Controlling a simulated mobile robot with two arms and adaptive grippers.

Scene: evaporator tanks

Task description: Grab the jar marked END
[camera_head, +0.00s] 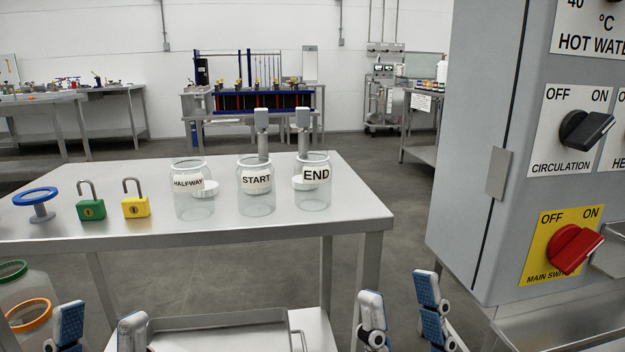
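The jar marked END (313,196) is clear glass with a white label and stands upright on the steel table at its right end. It is the rightmost of three similar jars; the START jar (256,200) is just left of it and the HALFWAY jar (194,204) further left. My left gripper (100,325) is open and empty at the bottom left, in front of the table. My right gripper (399,302) is open and empty at the bottom, right of the table's near corner. Neither gripper touches a jar.
The steel table (150,175) also holds a blue handwheel (38,197), a green padlock (91,208) and a yellow padlock (135,206). White lids and two grey upright devices (262,128) are behind the jars. A grey control cabinet (475,150) stands close on the right.

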